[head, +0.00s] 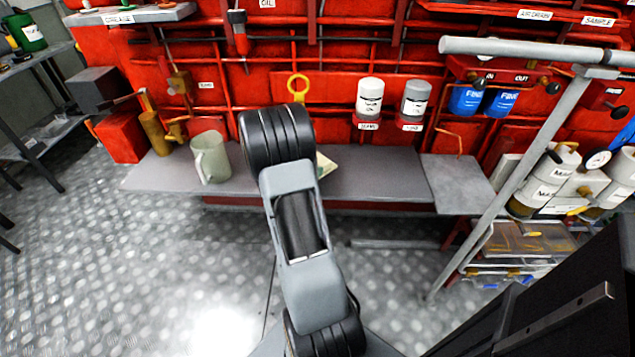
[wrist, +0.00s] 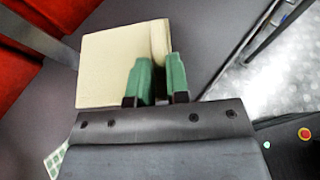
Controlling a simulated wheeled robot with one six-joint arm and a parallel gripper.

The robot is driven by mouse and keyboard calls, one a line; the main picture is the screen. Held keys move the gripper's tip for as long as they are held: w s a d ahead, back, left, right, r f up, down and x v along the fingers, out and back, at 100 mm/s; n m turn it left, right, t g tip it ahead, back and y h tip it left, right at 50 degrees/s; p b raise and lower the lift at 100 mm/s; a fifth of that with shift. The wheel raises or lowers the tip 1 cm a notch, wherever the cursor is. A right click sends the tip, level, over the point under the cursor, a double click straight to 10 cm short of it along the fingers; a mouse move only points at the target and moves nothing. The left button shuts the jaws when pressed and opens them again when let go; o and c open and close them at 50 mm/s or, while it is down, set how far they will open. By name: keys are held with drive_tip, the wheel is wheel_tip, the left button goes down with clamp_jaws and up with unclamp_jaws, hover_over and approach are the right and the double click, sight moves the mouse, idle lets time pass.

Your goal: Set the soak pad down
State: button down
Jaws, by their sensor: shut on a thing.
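The soak pad (wrist: 110,65) is a thick cream square block in the wrist view. My gripper (wrist: 160,82) has green fingertips, shut on the pad near its right edge. Below the pad is a dark grey surface; I cannot tell whether the pad touches it. In the head view my arm hides the gripper over the grey shelf (head: 385,185). A pale piece (head: 327,166) shows just right of my arm there; I cannot tell whether it is the pad.
A grey-green jug (head: 209,158) stands on the shelf left of my arm. A green-and-white checked piece (wrist: 55,160) shows at lower left in the wrist view. The shelf's right part is clear. A grey rail (head: 515,180) slants down at the right.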

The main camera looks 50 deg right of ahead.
drive_tip(key=shift+s+d+f, duration=0.15)
drive_tip(key=shift+s+f, duration=0.05)
drive_tip(key=shift+f, duration=0.1)
drive_tip(key=shift+s+d+f+b, duration=0.1)
drive_tip(key=shift+f+b, duration=0.25)
drive_tip(key=shift+f, duration=0.55)
drive_tip(key=shift+s+d+f+b, duration=0.1)
drive_tip(key=shift+f+b, duration=0.25)
drive_tip(key=shift+f, duration=0.55)
drive_tip(key=shift+f, duration=0.15)
drive_tip(key=shift+f, duration=0.15)
drive_tip(key=c, duration=1.1)
unclamp_jaws()
